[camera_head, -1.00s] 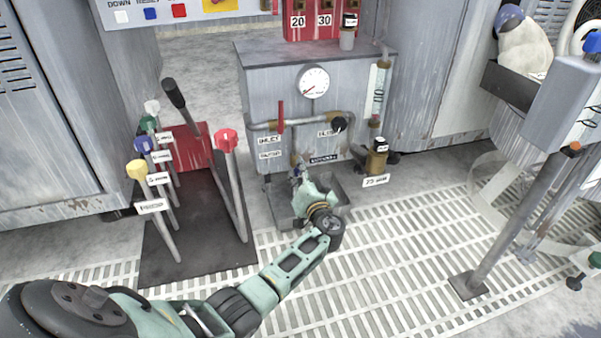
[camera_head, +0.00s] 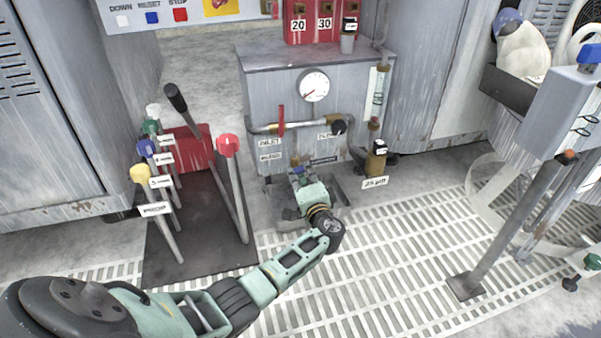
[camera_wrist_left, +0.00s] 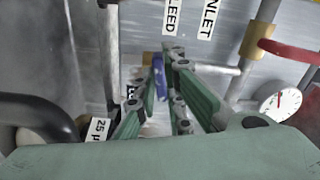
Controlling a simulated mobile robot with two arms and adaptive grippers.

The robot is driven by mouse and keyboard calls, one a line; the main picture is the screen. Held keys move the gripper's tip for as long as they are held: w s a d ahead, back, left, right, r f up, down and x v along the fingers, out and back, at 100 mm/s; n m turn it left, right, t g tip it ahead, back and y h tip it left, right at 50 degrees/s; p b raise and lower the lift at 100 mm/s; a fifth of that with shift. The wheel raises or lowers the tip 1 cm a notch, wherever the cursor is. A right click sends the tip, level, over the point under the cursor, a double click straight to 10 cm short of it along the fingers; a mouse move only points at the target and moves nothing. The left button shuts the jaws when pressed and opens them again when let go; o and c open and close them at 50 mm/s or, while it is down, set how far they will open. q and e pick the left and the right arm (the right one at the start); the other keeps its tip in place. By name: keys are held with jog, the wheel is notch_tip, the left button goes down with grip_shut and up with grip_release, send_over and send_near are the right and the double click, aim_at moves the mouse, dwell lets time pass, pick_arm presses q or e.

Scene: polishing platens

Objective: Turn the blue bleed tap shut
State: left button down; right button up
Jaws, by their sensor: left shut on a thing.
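The blue bleed tap (camera_head: 298,170) sits low on the front of the grey cabinet, mostly hidden by my left gripper (camera_head: 300,176) in the head view. In the left wrist view the blue handle (camera_wrist_left: 159,78) shows between the two green fingers, under a label ending in "LEED". My left gripper (camera_wrist_left: 165,75) is shut on the blue handle. The handle's exact angle is hard to tell. My right gripper is not in view.
A red-handled valve (camera_head: 281,120) and pipe run above the tap, under a round gauge (camera_head: 314,84). A brass fitting (camera_head: 376,162) stands to the right. Several coloured levers and a red-topped post (camera_head: 229,146) stand left. Slatted floor (camera_head: 380,270) lies in front.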

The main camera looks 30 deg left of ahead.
pick_arm(q)
jog(key=shift+m+p, duration=0.35)
jog(key=shift+m, duration=0.95)
jog(key=c, duration=1.8)
grip_release()
jog(key=shift+c, duration=0.2)
jog(key=v, duration=0.7)
jog(key=shift+d, duration=0.2)
jog(key=shift+s, duration=0.1)
